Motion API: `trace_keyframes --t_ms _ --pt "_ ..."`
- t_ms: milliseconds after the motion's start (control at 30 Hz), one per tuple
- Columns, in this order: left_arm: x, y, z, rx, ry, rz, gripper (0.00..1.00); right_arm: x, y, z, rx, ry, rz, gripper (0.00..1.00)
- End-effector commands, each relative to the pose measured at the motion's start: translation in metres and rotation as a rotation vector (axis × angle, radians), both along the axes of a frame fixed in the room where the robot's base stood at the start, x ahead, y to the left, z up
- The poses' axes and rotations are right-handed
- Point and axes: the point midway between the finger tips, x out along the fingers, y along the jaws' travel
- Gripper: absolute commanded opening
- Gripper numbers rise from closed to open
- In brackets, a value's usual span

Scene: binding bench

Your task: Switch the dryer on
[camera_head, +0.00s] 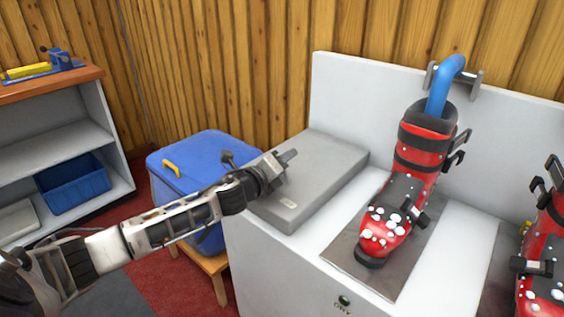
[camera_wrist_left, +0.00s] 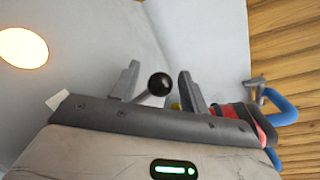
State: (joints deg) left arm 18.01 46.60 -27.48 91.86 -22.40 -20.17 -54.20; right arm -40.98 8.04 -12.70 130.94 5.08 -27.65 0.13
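The dryer looks like the white bench unit (camera_head: 300,262), with a tall white back panel. My left gripper (camera_head: 284,160) is over the left part of the unit, above a flat grey box (camera_head: 318,175). In the left wrist view its fingers (camera_wrist_left: 158,86) are apart. A black ball knob (camera_wrist_left: 160,84) shows between them; I cannot tell whether they touch it. The knob is not clear in the head view. My right gripper is not in view.
A red snowy boot (camera_head: 414,185) stands on a grey plate under a blue pipe (camera_head: 441,88). A second boot (camera_head: 545,260) is at the right edge. A blue cooler (camera_head: 200,152) on a wooden stand and a shelf with a blue bin (camera_head: 74,185) are left.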

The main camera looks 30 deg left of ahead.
Motion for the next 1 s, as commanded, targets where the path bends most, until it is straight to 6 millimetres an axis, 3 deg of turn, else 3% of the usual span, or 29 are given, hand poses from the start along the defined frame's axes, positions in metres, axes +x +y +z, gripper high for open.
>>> trace_keyframes --t_ms 233,367,1000 --pt "-0.003 0.000 0.000 0.001 0.001 0.000 0.45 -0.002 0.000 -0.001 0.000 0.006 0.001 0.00" --pt "-0.015 0.000 0.001 0.002 0.003 -0.002 0.45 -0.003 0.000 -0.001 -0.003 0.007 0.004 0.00" --pt "-0.129 0.001 0.015 0.000 0.005 -0.002 0.45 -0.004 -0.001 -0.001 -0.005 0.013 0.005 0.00"
